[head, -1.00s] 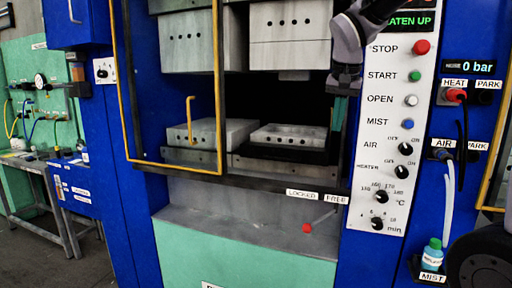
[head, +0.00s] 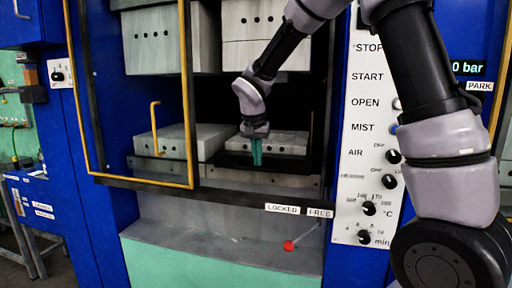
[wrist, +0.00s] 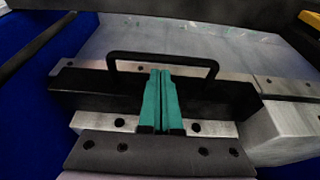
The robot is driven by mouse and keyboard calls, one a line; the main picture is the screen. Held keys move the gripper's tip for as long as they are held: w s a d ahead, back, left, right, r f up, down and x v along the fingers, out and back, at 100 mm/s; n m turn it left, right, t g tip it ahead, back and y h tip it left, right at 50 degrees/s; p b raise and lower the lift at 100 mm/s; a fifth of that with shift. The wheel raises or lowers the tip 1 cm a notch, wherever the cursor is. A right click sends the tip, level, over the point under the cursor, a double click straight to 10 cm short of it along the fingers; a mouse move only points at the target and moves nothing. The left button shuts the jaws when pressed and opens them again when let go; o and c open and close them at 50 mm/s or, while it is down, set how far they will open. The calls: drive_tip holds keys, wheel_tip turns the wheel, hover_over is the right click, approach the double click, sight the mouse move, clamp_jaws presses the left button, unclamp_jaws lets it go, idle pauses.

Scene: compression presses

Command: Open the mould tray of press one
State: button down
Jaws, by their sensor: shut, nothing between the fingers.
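The press (head: 97,130) is blue with an open front. Inside its opening a grey mould block (head: 285,142) with a row of holes sits on a dark tray (head: 232,161). My gripper (head: 256,163) is in front of this tray, pointing down, its green fingers closed together and empty. In the wrist view, my gripper (wrist: 161,72) is over a black bar (wrist: 215,97) with a black bracket handle (wrist: 160,57). The fingertips appear between the handle's two legs, just below its crossbar in the picture. I cannot tell whether they touch it.
A lever with a red knob (head: 289,246) hangs below the LOCKED (head: 283,209) and FREE (head: 319,213) labels. A yellow-edged guard frame (head: 186,90) stands at left. A white control panel (head: 352,190) is at right. Upper blocks (head: 157,38) hang above the opening.

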drive_tip(key=shift+x, duration=0.95)
drive_tip(key=shift+s, duration=0.1)
drive_tip(key=s+a, duration=0.3)
drive_tip(key=s, duration=0.8)
drive_tip(key=s+a, duration=0.4)
drive_tip(key=s, duration=0.8)
drive_tip(key=s+a, duration=0.4)
drive_tip(key=s, duration=0.8)
drive_tip(key=shift+a, duration=0.2)
